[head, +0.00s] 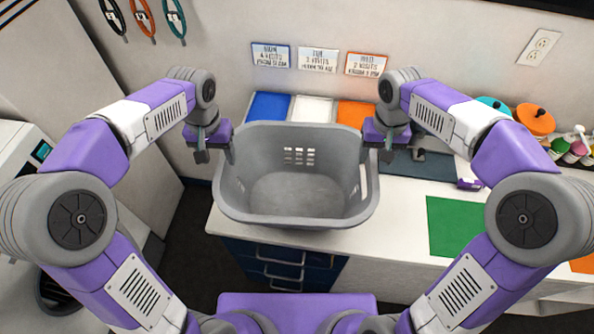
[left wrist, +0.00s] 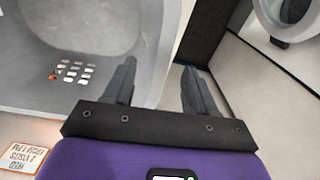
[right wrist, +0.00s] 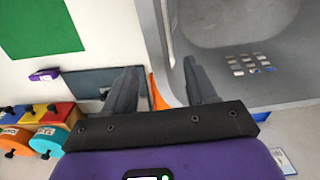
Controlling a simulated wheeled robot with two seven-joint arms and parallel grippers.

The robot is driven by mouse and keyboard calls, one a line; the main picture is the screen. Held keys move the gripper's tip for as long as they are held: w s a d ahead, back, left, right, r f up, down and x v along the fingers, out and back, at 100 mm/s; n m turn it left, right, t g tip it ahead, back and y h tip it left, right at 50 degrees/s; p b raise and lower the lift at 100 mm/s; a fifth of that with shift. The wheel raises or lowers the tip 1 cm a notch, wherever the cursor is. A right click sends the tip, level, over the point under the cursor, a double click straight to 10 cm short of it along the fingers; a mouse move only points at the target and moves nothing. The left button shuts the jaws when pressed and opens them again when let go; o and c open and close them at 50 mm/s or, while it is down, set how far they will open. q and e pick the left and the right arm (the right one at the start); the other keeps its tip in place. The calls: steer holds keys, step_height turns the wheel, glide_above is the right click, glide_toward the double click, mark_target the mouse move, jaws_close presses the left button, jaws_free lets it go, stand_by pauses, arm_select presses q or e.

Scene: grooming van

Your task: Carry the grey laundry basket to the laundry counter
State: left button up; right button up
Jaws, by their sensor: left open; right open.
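The grey laundry basket (head: 297,205) is upright and empty at the front left of the white counter (head: 400,225). Its near side hangs out over the counter's front edge; I cannot tell how its base rests. My left gripper (head: 215,155) is open at the basket's left rim. In the left wrist view the basket wall (left wrist: 152,45) lies between its fingers. My right gripper (head: 376,151) is open at the right rim, and in the right wrist view the basket rim (right wrist: 165,55) passes between its fingers. The basket shows no tilt.
Blue, white and orange panels (head: 312,109) lie behind the basket under wall signs. A dark mat (head: 425,166), a green mat (head: 455,226) and several lidded jars (head: 535,119) are on the right. A white machine (head: 25,145) stands at the left. Dark drawers (head: 282,262) sit below.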

mark_target(223, 172)
arm_select(q)
steer(key=shift+s, duration=0.2)
arm_select(e)
steer(key=shift+s, duration=0.2)
arm_select(q)
steer(key=shift+w+f, duration=0.1)
steer(key=shift+f, duration=3.7)
arm_select(e)
steer(key=shift+w+f, duration=0.1)
steer(key=shift+f, duration=3.7)
arm_select(q)
steer(key=c, duration=1)
arm_select(e)
steer(key=c, duration=1)
arm_select(q)
steer(key=shift+a, duration=0.1)
jaws_close()
arm_select(e)
steer(key=shift+d, duration=0.1)
jaws_close()
arm_select(q)
steer(key=shift+a, duration=0.1)
arm_select(e)
steer(key=shift+d, duration=0.1)
